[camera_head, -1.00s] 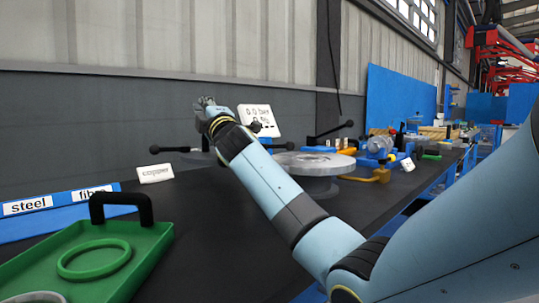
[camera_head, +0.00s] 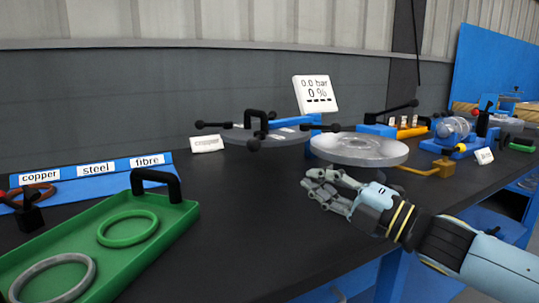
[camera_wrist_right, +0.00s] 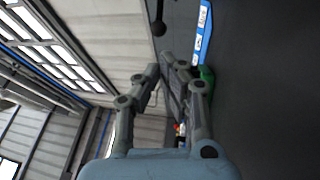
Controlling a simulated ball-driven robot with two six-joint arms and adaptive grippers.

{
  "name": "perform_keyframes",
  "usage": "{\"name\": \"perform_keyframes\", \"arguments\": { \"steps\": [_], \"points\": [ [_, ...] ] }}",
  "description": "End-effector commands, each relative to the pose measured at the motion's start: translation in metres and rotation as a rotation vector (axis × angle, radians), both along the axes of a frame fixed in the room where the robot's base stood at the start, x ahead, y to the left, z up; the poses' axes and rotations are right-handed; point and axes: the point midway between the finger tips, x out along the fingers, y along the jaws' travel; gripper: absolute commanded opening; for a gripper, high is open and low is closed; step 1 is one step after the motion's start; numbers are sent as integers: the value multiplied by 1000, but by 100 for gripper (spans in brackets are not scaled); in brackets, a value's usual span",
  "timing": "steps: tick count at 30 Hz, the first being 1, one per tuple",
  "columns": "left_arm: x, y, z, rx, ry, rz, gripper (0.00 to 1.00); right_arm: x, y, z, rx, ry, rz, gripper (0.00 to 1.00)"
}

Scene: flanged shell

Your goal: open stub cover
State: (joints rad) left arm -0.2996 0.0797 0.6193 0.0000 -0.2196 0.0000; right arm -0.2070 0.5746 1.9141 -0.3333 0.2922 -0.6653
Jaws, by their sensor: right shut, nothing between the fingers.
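A grey round cover plate (camera_head: 236,135) with a black handle on top and black ball-ended levers is on the bench at the back middle. A blue arm (camera_head: 294,121) reaches across it. The silver round flange (camera_head: 372,151) stands just to its right, its top face showing. The cover sits beside the flange, not over it. My right gripper (camera_head: 318,184) is shut and empty, in front of the flange and apart from it. It shows in the right wrist view (camera_wrist_right: 164,78) too. My left gripper is not in view.
A green tray (camera_head: 178,218) with a green ring (camera_head: 128,228) and a grey ring (camera_head: 55,278) lies front left. Behind it is a blue rack labelled copper, steel, fibre (camera_head: 95,168). A white gauge sign (camera_head: 315,94) stands behind the flange. The dark bench middle is clear.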

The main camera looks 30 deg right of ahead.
Motion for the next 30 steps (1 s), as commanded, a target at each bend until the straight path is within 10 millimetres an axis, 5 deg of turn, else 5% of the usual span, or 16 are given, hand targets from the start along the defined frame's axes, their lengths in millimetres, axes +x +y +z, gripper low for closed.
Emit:
{"name": "perform_keyframes", "arguments": {
  "steps": [18, 30],
  "points": [
    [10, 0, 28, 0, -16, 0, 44, 91, 38, 22, 4, -3, -4, 0],
    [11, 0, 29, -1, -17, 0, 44, 111, 47, 23, 1, 1, -3, 0]
  ]
}}
